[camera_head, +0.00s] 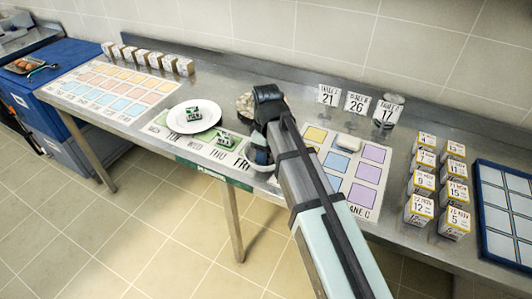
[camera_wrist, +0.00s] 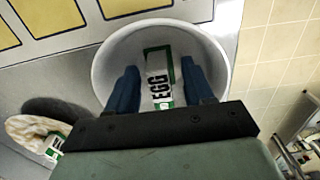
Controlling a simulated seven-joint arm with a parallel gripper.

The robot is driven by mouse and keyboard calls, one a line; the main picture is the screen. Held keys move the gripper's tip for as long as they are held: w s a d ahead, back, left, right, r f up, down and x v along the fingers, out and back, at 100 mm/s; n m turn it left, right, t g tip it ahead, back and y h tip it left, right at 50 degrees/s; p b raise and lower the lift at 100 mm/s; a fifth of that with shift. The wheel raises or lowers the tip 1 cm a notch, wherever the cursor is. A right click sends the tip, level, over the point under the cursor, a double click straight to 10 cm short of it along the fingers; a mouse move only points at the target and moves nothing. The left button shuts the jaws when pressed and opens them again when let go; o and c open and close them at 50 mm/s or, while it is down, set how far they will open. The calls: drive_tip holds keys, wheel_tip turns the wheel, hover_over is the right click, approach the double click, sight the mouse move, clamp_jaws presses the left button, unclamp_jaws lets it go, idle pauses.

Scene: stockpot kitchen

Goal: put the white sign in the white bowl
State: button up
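The white bowl (camera_wrist: 104,62) lies right under my gripper (camera_wrist: 159,66) in the wrist view. In the head view it seems to be the pale rounded shape (camera_head: 262,157) at the table's front, mostly hidden by my arm. The white sign (camera_wrist: 158,65), with EGG in black and green edges, shows within the bowl's outline, between my two blue fingers. Gaps show between the sign and the fingertips, so my gripper looks open around it. Whether the sign touches the bowl's floor I cannot tell.
A white plate (camera_head: 209,109) with a small green-and-white card stands left of my arm. A bread-like item (camera_head: 245,104) is behind it. Number signs (camera_head: 356,102) stand at the back; several dated boxes (camera_head: 424,160) and a blue tray (camera_head: 482,208) are at right.

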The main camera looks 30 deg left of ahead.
wheel_tip(320, 180, up, 12)
drive_tip(key=shift+r, duration=0.15)
idle(0.7)
